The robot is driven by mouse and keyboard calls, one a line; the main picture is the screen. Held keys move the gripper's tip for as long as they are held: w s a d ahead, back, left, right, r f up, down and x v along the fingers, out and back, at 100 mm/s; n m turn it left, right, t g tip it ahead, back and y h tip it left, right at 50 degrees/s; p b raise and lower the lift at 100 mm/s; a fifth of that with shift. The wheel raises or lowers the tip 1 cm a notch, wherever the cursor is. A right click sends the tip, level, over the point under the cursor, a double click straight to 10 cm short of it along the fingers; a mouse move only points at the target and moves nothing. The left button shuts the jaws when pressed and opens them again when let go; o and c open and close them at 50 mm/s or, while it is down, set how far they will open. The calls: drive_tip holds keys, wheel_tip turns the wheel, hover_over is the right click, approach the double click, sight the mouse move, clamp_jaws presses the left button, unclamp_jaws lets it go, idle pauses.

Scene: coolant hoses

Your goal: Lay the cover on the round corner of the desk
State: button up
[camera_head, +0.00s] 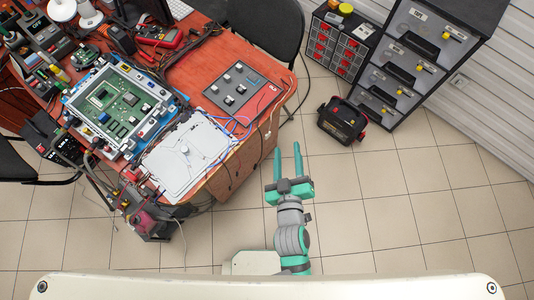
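The cover appears to be the flat whitish-grey panel (178,172) with a small knob in its middle. It lies along the desk's front edge, left of my gripper. The red-brown desk (205,65) has a rounded right end; its corner (279,86) looks mostly bare, with thin cables along the edge. My gripper (287,152) has two teal fingers apart with nothing between them. It is over the floor in front of the desk, right of the cover and apart from it.
A grey switch panel (240,88) lies on the desk near the rounded end. A framed circuit board (122,102) sits left of the cover. A black chair (268,24) stands behind; a dark toolbox (341,121) and drawer cabinets (425,45) stand right. Tiled floor is free at right.

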drive_tip(key=s+a+r+m, duration=0.1)
drive_tip(key=s+a+m, duration=0.2)
drive_tip(key=s, duration=0.6)
drive_tip(key=s+a+r+m, duration=0.1)
drive_tip(key=s+a+m, duration=0.1)
drive_tip(key=s, duration=0.7)
drive_tip(key=shift+a+r+m, duration=0.15)
drive_tip(key=shift+a+m, duration=0.25)
drive_tip(key=shift+a, duration=0.15)
